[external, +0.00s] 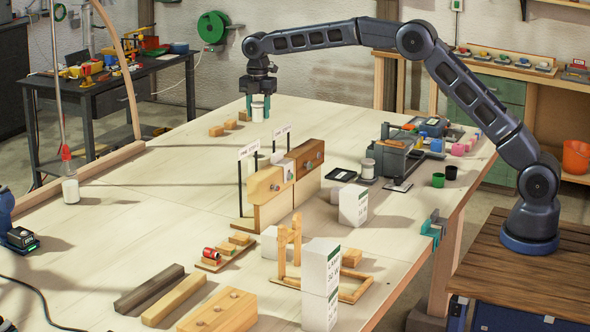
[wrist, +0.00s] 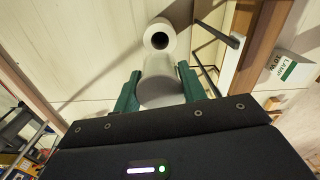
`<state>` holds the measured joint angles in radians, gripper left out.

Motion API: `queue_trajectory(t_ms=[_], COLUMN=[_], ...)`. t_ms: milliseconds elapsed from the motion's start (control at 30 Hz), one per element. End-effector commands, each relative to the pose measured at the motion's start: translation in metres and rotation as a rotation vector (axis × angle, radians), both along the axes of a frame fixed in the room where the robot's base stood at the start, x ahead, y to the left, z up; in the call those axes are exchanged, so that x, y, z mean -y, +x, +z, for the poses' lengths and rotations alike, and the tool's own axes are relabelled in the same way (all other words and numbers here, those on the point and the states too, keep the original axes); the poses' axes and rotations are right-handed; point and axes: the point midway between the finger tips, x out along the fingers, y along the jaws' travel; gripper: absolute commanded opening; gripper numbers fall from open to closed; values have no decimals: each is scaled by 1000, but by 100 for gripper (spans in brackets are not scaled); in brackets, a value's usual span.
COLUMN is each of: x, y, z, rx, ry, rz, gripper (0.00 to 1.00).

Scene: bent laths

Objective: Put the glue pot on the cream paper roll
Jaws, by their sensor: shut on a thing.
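My gripper (external: 259,105) hangs pointing down over the far end of the long pale table. Its green fingers (wrist: 158,93) are shut on a pale, smooth cylinder, which I take to be the glue pot (wrist: 158,82). The pot also shows between the fingers in the external view (external: 257,114). In the wrist view the paper roll (wrist: 172,37), whitish with a dark round hole in its end, appears just beyond the pot. I cannot tell whether pot and roll touch. The fingers hide the pot's sides.
Wooden blocks (external: 216,131) lie beside my gripper. Signposts (external: 240,184) and upright wooden forms (external: 265,190) stand mid-table. White boxes (external: 353,205) stand nearer the front. A white cylinder (external: 70,191) stands at the left. The table between it and the forms is mostly clear.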

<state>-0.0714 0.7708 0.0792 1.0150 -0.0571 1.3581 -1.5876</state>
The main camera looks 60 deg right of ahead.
Motion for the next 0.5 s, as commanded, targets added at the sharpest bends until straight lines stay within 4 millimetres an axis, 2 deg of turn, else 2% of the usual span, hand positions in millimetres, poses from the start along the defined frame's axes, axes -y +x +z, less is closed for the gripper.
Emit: queue_trajectory(t_ms=[33,200,333,500], x=[0,0,0,1], y=[0,0,0,0], z=[-12,-47,-64,-73], rx=[-3,-2,-1,0], ry=[0,1,0,0], rz=[0,0,0,0], gripper=[19,19,19,19])
